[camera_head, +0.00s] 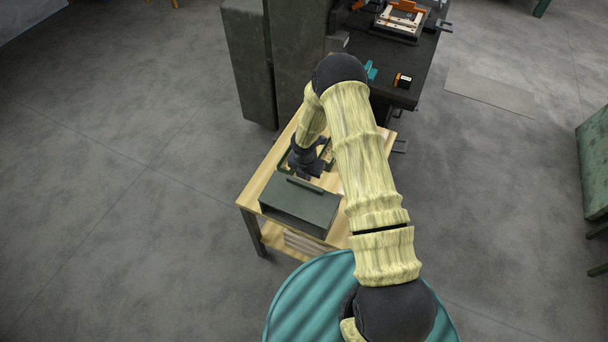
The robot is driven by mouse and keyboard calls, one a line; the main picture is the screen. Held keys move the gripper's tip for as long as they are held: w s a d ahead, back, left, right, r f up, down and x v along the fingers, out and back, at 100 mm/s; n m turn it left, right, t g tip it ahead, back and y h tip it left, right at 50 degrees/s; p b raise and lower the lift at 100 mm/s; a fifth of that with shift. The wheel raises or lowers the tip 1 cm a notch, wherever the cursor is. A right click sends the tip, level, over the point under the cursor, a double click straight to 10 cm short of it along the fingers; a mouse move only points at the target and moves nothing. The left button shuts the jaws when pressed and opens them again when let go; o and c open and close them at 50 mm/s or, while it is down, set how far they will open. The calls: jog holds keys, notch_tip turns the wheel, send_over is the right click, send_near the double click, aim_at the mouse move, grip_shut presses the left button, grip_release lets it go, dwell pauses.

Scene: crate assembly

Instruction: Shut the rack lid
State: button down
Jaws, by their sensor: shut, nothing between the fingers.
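A dark grey-green box-like rack piece (298,212) sits on the wooden table, with a flat panel and a raised strip along its far edge. Behind it is a low green-rimmed tray part (287,158), partly hidden by my gripper. I cannot tell for sure which panel is the lid or how far it stands open. My gripper (304,176) is shut and empty. It points down just behind the raised strip, over the near side of the tray part. Whether it touches the panel is not clear.
The wooden table (249,199) has a lower shelf with stacked pieces. A tall dark cabinet (249,65) stands behind it. A black workbench (405,62) with small parts is at the back right. A teal ribbed round surface (310,295) is in front. The left floor is clear.

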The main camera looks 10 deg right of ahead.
jog(key=shift+w+d+f+b, duration=0.15)
jog(key=shift+d+f+b, duration=0.05)
jog(key=shift+f, duration=0.25)
jog(key=shift+w+d+f+b, duration=0.15)
jog(key=shift+d+f+b, duration=0.05)
jog(key=shift+f, duration=0.2)
jog(key=shift+w, duration=0.1)
jog(key=w+d+r, duration=0.2)
jog(key=r, duration=0.3)
jog(key=w+d+r, duration=0.1)
jog(key=w+r, duration=0.2)
jog(key=r, duration=0.3)
jog(key=shift+d+r+p, duration=0.2)
jog(key=shift+d+p, duration=0.1)
jog(key=shift+d, duration=0.05)
jog(key=shift+w, duration=0.1)
